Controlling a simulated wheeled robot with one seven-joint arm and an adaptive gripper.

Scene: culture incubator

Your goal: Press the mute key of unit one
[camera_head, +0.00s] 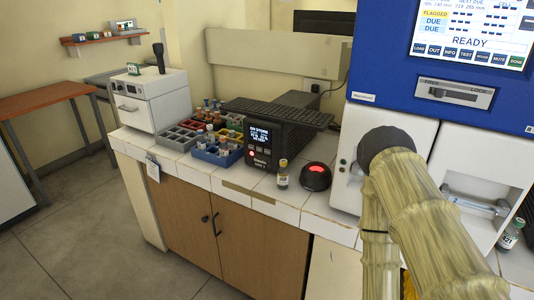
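A large blue and white unit (385,70) stands at the right. Its bright screen (470,20) reads READY above a row of small dark keys. The mute key (498,58) is near the right end of that row, beside a green key. A black device (285,135) with a small lit display (262,139) stands on the counter to the left; its label is too small to read surely. I cannot tell which machine is unit one. My pale arm rises in front of the blue unit's lower white part. My gripper does not show.
The tiled counter (318,218) holds a black dome with a red light (316,177), a small vial (283,174), coloured racks of vials (218,150) and a white box machine (150,100). Another vial (510,235) stands at the far right. Floor (90,235) is clear at the left.

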